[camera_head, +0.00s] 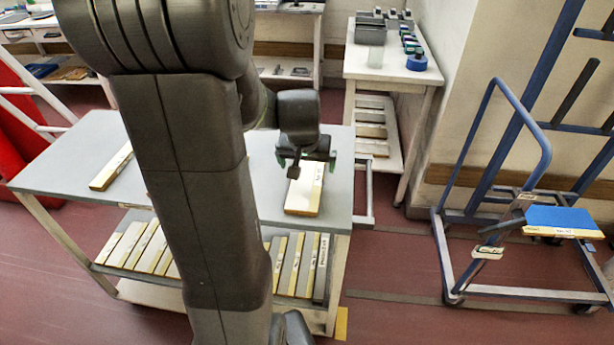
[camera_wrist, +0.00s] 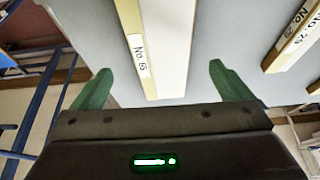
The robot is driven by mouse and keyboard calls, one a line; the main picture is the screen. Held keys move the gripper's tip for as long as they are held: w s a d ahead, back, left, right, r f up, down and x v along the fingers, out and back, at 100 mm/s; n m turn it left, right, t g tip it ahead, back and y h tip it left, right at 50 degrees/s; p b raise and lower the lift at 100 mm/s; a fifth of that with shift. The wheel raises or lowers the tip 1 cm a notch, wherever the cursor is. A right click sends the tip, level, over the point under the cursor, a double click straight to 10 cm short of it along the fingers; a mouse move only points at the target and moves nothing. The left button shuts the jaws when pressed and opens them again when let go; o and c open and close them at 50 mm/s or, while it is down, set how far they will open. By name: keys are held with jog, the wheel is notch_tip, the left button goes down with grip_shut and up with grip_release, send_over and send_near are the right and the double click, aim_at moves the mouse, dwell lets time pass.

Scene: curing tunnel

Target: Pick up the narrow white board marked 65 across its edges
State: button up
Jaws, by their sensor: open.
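The narrow white board marked No. 65 (camera_wrist: 170,45) lies flat on the grey table top, with its label along a yellowish edge. In the head view this board (camera_head: 303,198) is near the table's right end, its far part hidden by my gripper. My gripper (camera_head: 305,160) is above the board's far end. In the wrist view my gripper (camera_wrist: 162,78) is open, with one green fingertip on each side of the board and clear gaps between. It holds nothing.
Another board (camera_head: 112,168) lies on the left of the grey table (camera_head: 262,175); a labelled board (camera_wrist: 292,40) shows at right in the wrist view. Several boards fill the lower shelf. A blue trolley (camera_head: 448,245) stands to the right. The table around the No. 65 board is clear.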

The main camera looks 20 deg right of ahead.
aim_at(308, 175)
jog(key=shift+x, duration=2.7)
jog(key=shift+w+a, duration=0.1)
jog(key=shift+c, duration=0.2)
jog(key=c, duration=1.1)
